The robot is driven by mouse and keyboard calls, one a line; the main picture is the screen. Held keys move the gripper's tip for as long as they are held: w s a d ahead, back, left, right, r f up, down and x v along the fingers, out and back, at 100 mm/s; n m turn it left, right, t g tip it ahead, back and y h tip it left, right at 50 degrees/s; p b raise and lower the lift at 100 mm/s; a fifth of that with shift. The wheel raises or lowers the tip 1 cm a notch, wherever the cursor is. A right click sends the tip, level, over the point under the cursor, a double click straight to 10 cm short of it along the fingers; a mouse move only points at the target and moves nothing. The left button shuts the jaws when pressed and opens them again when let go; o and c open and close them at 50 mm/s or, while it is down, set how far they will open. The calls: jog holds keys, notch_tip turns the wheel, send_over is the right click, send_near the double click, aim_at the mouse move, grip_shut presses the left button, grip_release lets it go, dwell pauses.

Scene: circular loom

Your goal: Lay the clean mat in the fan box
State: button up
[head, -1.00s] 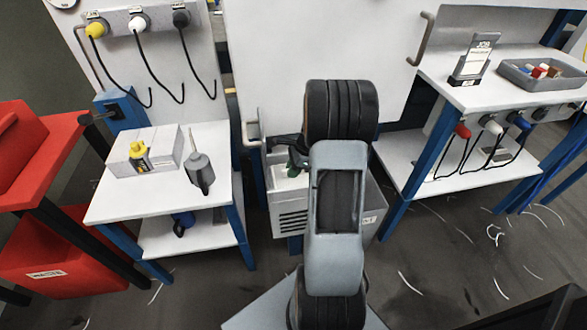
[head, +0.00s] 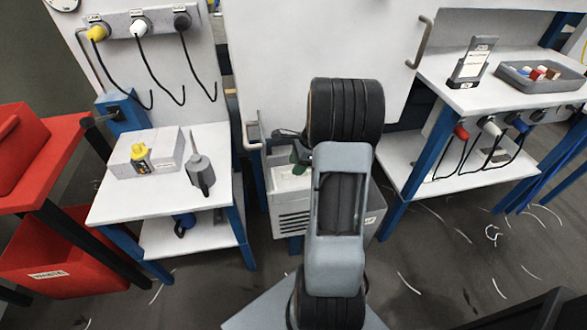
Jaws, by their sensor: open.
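The fan box (head: 293,220) looks to be the pale grey box with dark slots in its front, low in the middle between the two benches. My arm stands in front of it and covers its right part. A pale surface and a small green thing (head: 300,157) show at its top; I cannot tell what they are. I cannot make out a clean mat. My gripper's fingers are hidden behind my arm. A dark piece juts out left of the arm above the box, perhaps part of my wrist.
A left bench (head: 115,207) holds a grey box (head: 122,160) with a yellow-topped item and a grey spouted can (head: 200,176). A red bin (head: 70,260) stands far left. The right bench (head: 470,97) carries a grey tray (head: 515,82) and a card stand (head: 472,62). A large white panel rises behind.

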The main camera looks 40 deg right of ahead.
jog(key=p+v, duration=0.2)
jog(key=v, duration=0.8)
jog(key=s+a+r+n+h+p, duration=0.1)
jog(key=s+a+r+n+p, duration=0.2)
jog(key=a+r+n+p, duration=0.4)
jog(key=s+a+r+n+t+h+p, duration=0.1)
jog(key=s+a+r+n+p, duration=0.2)
jog(key=a+r+n+p, duration=0.4)
jog(key=s+a+r+n+h+p, duration=0.2)
jog(key=s+a+r+n+p, duration=0.2)
jog(key=a+r+n+p, duration=0.3)
jog(key=a+r+n, duration=0.2)
jog(key=a+r, duration=0.2)
jog(key=r, duration=0.2)
jog(key=shift+r+t+p, duration=0.3)
jog(key=shift+r+p, duration=0.05)
jog(key=shift+r, duration=0.05)
jog(key=shift+s+d, duration=0.1)
